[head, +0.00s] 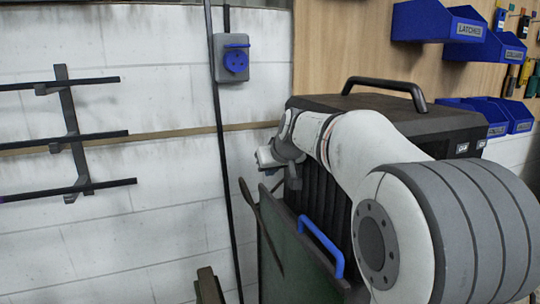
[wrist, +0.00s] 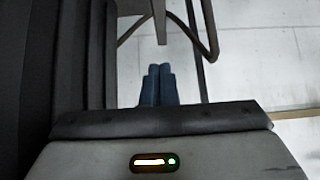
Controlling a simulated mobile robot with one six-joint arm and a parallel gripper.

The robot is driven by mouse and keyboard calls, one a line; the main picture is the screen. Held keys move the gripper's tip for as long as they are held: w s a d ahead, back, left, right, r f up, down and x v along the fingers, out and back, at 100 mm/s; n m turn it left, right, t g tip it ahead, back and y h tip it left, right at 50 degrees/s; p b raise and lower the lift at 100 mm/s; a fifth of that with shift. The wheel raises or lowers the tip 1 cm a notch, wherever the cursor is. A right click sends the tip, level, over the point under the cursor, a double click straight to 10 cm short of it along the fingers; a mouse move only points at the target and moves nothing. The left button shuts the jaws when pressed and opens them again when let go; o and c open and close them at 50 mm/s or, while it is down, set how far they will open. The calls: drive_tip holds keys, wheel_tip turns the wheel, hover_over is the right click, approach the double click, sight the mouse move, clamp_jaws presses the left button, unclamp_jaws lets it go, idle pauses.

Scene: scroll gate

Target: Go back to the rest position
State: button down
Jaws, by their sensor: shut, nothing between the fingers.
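My gripper (wrist: 160,69) shows in the wrist view with its two dark blue fingers together and nothing between them. In the head view my arm reaches from the lower right across the front of a dark cabinet (head: 415,107). Its wrist end is near the cabinet's left front edge, above a dark green panel (head: 300,262) with a blue handle (head: 322,245). The fingertips are hard to make out in the head view. My arm hides much of the cabinet's front.
A wall rack (head: 72,135) with black bars is at the left. A blue socket (head: 235,62) is on the white wall. Blue bins (head: 425,22) hang at the upper right. A curved dark bar (head: 262,228) stands close to the panel.

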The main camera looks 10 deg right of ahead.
drive_tip(key=v, duration=0.8)
drive_tip(key=s+f+m+g+h+p, duration=0.1)
drive_tip(key=s+f+g+p, duration=0.2)
drive_tip(key=s, duration=1.1)
drive_tip(key=s+f+m+g+p, duration=0.1)
drive_tip(key=s+f+g+p, duration=0.2)
drive_tip(key=s+f+p, duration=0.6)
drive_tip(key=s, duration=0.5)
drive_tip(key=shift+s+h, duration=0.4)
drive_tip(key=shift+a, duration=0.1)
